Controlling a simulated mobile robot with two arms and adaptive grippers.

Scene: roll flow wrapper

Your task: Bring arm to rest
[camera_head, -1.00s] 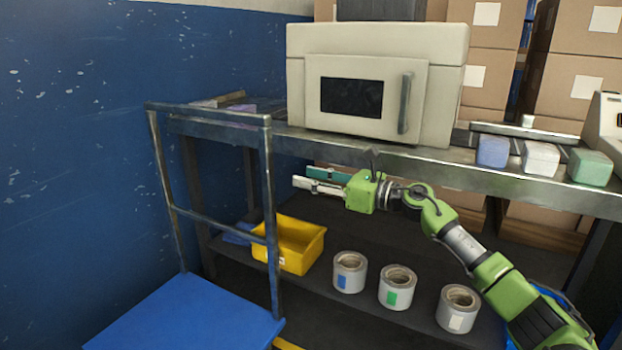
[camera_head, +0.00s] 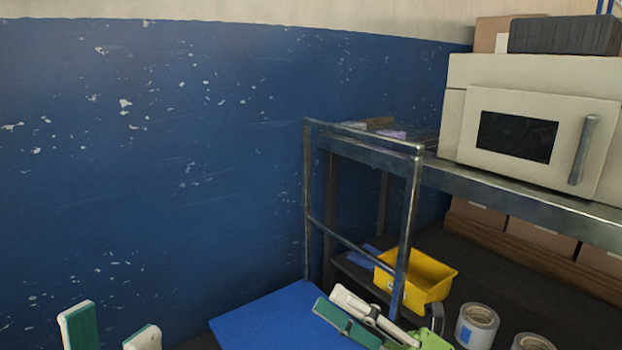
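My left gripper (camera_head: 110,325) shows only its fingertips, at the bottom left edge of the head view. The tips, one with a green pad, stand apart with nothing between them. My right gripper (camera_head: 334,297) is low in the middle of the view, in front of the blue cart deck. Its white finger and its green-padded finger lie side by side with a gap, and nothing shows between them. Most of both arms is out of the frame.
A blue cart (camera_head: 265,315) with a metal handle frame (camera_head: 412,200) stands before the shelf bench (camera_head: 500,190). A yellow bin (camera_head: 425,280) and labelled rolls (camera_head: 478,325) are near my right gripper. A beige machine (camera_head: 535,135) sits on the bench. The blue wall (camera_head: 150,160) fills the left.

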